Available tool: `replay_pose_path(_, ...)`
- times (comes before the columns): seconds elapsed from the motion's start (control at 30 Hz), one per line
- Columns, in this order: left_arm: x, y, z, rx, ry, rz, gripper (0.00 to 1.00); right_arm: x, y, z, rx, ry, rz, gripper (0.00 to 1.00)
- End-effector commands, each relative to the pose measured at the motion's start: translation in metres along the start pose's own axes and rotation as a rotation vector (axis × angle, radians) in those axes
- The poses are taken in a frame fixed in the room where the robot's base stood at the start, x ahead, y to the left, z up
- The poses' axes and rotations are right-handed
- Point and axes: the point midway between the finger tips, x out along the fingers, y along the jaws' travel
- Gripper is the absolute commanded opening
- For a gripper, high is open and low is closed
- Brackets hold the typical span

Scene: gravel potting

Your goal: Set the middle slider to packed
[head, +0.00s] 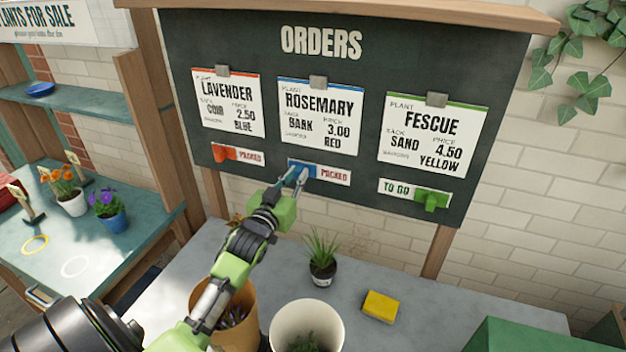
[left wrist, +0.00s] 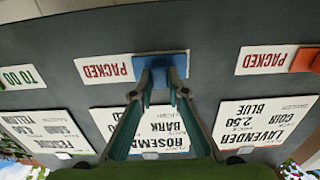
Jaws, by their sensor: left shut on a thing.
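The middle slider is a blue knob (head: 302,167) on the Rosemary order's strip. It sits at the strip's left end, and the label (head: 334,175) to its right reads PACKED. My left gripper (head: 293,176) reaches up to the board with its fingertips shut on the knob. The left wrist view shows the scene upside down, with the blue slider (left wrist: 178,62) between and behind the fingertips (left wrist: 160,88), beside the word PACKED. The fingers hide part of the knob. My right gripper is in neither view.
The red slider (head: 224,153) shows PACKED under Lavender. Below the board, a small potted grass (head: 322,262), a white pot (head: 306,325), an orange-brown pot (head: 240,315) and a yellow sponge (head: 381,306) stand on the grey bench.

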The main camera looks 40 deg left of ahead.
Motion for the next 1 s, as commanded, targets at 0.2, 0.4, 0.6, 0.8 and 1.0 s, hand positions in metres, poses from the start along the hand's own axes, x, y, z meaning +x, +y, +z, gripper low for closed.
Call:
replay_pose_path(0.2,0.0,-0.006,0.004,-0.001,-0.009,-0.008,0.0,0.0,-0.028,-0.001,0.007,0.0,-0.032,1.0)
replay_pose_path(0.4,0.0,-0.006,0.003,0.0,-0.007,-0.008,0.32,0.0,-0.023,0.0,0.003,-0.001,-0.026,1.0)
replay_pose_path(0.6,0.0,-0.004,0.001,-0.001,-0.003,-0.005,0.32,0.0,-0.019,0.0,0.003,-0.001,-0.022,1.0)
replay_pose_path(0.8,-0.006,-0.004,0.002,-0.002,-0.003,-0.004,0.32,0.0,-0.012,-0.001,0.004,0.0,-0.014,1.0)
replay_pose_path(1.0,-0.035,-0.005,0.003,-0.003,-0.006,-0.005,0.32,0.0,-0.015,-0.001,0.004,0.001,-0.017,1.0)
